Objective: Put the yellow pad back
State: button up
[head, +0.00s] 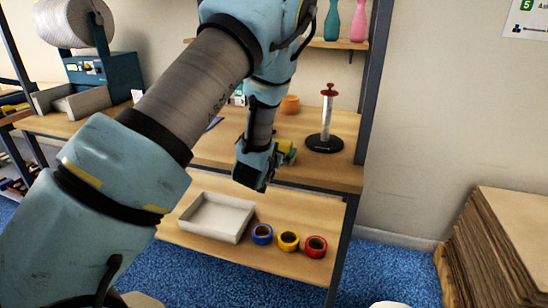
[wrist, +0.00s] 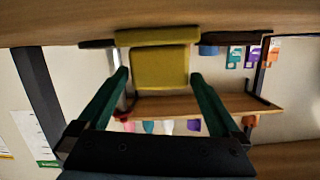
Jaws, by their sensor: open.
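The yellow pad (wrist: 160,68) shows in the wrist view, which is upside down. It is a yellow block with a wider yellow part (wrist: 157,36) against the wooden bench top. My gripper (wrist: 160,76) is open, its two green fingers on either side of the block with a visible gap at each side. In the head view my gripper (head: 262,165) hangs low over the bench's front part, and a bit of yellow (head: 286,150) shows just beside it. The arm hides most of the pad there.
A red-topped stand with a dark round base (head: 324,142) is right of my gripper on the bench; an orange pot (head: 290,104) is behind. The lower shelf holds a white tray (head: 216,217) and blue (head: 262,234), yellow (head: 288,240) and red (head: 316,246) tape rolls. Cardboard (head: 492,245) is stacked at right.

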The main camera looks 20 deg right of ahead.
jog(key=b+v, duration=0.1)
jog(key=v, duration=0.5)
jog(key=shift+b, duration=0.3)
jog(key=w+a+n+g+y, duration=0.3)
jog(key=a+n+y, duration=0.4)
jog(key=a, duration=1.5)
jog(key=s+a+r+n+g+y, duration=0.2)
jog(key=s+a+g, duration=0.4)
jog(key=s+a, duration=0.8)
jog(key=shift+s+a+r+g+y, duration=0.2)
jog(key=shift+s+a+g+y, duration=0.1)
jog(key=shift+a+y, duration=0.35)
jog(key=shift+w+d, duration=0.1)
